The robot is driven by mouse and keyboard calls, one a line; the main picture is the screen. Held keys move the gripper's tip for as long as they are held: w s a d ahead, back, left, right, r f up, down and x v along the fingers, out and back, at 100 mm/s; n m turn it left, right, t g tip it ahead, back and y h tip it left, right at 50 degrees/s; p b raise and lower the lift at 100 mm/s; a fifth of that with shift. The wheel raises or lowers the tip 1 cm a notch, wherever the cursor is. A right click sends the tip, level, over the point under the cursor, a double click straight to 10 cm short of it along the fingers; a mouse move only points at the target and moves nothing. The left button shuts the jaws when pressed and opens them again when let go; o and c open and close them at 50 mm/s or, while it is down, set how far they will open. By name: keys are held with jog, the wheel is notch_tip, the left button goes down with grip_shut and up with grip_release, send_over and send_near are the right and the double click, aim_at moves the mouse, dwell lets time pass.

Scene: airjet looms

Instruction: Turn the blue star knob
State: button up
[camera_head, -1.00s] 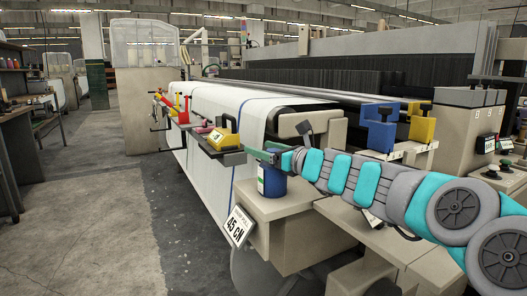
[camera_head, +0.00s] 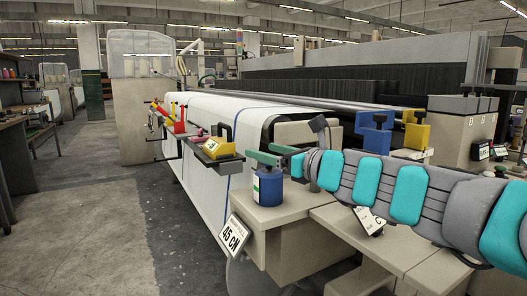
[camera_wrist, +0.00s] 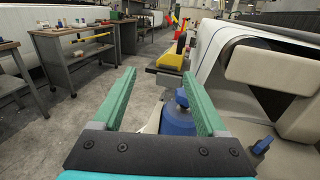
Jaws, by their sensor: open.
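My gripper (camera_head: 265,152) is open and empty, its two green fingers apart above the loom's front corner. The fingers also show in the wrist view (camera_wrist: 158,76). A blue bottle (camera_head: 268,188) with a label stands upright on the beige ledge below the gripper. In the wrist view the bottle (camera_wrist: 178,121) shows between the fingers, beside the right one. A small blue part (camera_wrist: 262,146) sits on the beige housing to the right of the fingers, apart from them. I cannot tell whether it is the star knob; no clear star shape shows in either view.
A yellow device (camera_head: 219,147) with a black handle sits on a ledge at left. Blue (camera_head: 375,128) and yellow (camera_head: 416,131) blocks stand on the loom behind my arm. A sign (camera_head: 234,235) hangs at the ledge front. The floor (camera_head: 90,220) at left is open.

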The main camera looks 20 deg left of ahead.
jog(key=s+d, duration=0.3)
jog(key=s, duration=0.2)
jog(key=shift+s+d+r, duration=0.25)
jog(key=shift+s+d, duration=0.1)
